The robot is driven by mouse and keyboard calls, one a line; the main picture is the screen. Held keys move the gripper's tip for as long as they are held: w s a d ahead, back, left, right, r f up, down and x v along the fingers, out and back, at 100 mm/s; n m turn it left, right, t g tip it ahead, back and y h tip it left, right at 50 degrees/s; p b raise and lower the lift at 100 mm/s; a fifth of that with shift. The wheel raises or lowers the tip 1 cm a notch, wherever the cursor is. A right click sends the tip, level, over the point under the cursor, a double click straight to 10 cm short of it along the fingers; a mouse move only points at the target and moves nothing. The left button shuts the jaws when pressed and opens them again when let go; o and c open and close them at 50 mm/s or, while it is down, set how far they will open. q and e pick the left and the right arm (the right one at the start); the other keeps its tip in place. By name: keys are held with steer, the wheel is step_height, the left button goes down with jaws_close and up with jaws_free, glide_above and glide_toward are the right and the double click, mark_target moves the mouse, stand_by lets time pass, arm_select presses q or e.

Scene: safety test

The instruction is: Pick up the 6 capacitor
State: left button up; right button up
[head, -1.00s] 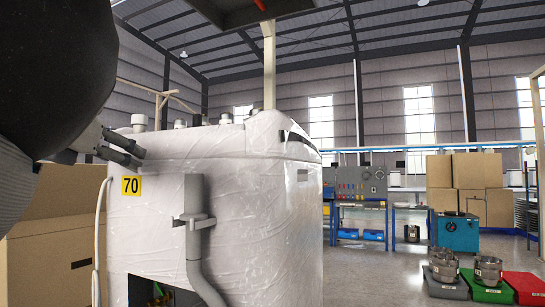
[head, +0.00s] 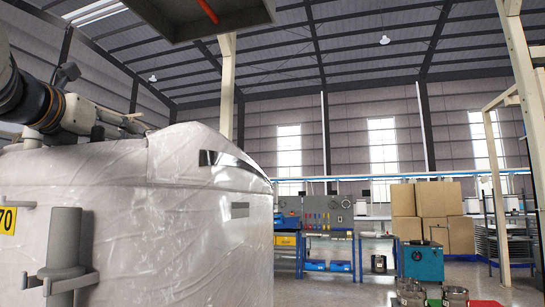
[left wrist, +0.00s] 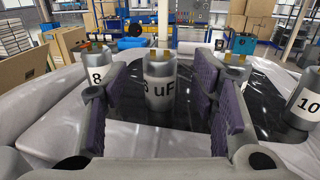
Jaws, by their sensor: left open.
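In the left wrist view, a silver cylindrical capacitor (left wrist: 158,68) stands upright in the middle, beyond and between my left gripper's fingers. My left gripper (left wrist: 164,92) is open, with purple pads on both sides and nothing held. In the head view it (head: 122,120) is small, above the top of the white plastic-covered machine (head: 120,190). My right gripper is not in view.
A capacitor marked 8 (left wrist: 97,70) stands left of the fingers, one marked 10 (left wrist: 303,104) far right. Another capacitor (left wrist: 235,66) is partly hidden behind the right finger. They stand around a dark glossy surface (left wrist: 265,92) with pale wrapped edges. Cardboard boxes (head: 432,215) are far off.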

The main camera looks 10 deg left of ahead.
arm_select(q)
steer(key=w, duration=0.2)
steer(key=shift+w+a, duration=0.2)
steer(key=shift+w, duration=0.1)
steer(key=shift+s+r, duration=0.1)
steer(key=c, duration=1.3)
steer(key=shift+o, duration=0.2)
